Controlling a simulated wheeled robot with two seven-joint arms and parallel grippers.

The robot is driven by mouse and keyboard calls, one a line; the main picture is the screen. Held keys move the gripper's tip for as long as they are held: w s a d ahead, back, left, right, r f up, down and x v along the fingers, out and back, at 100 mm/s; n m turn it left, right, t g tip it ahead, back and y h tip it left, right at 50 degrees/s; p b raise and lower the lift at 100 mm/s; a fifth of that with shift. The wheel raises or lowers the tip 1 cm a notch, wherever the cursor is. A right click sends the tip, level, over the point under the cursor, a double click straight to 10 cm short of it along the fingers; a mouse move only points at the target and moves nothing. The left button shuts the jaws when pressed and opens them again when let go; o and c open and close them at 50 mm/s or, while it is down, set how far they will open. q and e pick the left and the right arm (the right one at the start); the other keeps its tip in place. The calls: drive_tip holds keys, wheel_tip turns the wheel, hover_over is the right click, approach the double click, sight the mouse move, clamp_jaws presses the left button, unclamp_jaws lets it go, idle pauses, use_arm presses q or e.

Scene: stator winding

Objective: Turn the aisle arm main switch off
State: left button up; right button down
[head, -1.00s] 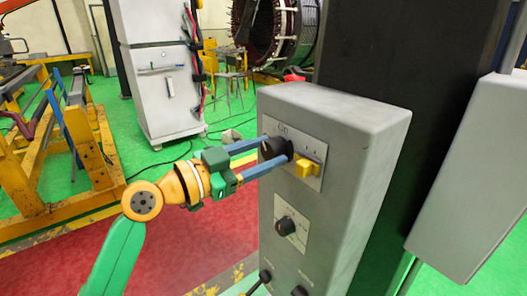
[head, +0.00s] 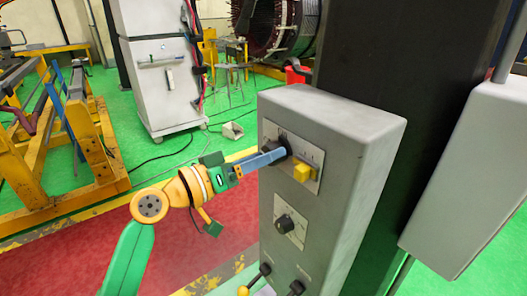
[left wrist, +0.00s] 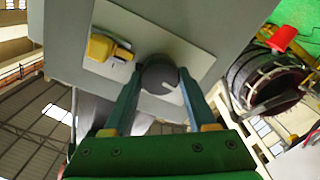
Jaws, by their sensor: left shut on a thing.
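The black main switch knob (head: 277,146) sits on a pale plate (head: 317,158) at the top of the grey control box's front. In the head view my left gripper (head: 270,156) reaches it from the left, its blue fingers nearly in line with each other. The left wrist view shows the round dark knob (left wrist: 158,74) between the two fingers (left wrist: 157,82), which are shut on it. A light mark shows on the knob, but I cannot read its setting. My right gripper is not in view.
A yellow switch (head: 303,173) sits just right of the knob. Lower on the grey control box (head: 335,115) are another black knob (head: 285,223) and small levers (head: 296,287). A dark column stands behind the box.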

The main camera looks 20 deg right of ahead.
use_arm(q)
drive_tip(key=shift+r+n, duration=0.1)
drive_tip(key=shift+n, duration=0.5)
drive_tip(key=shift+n+p, duration=0.3)
drive_tip(key=o, duration=1.4)
drive_tip(key=shift+c, duration=0.2)
drive_tip(key=b+v, duration=0.3)
drive_tip(key=v, duration=0.4)
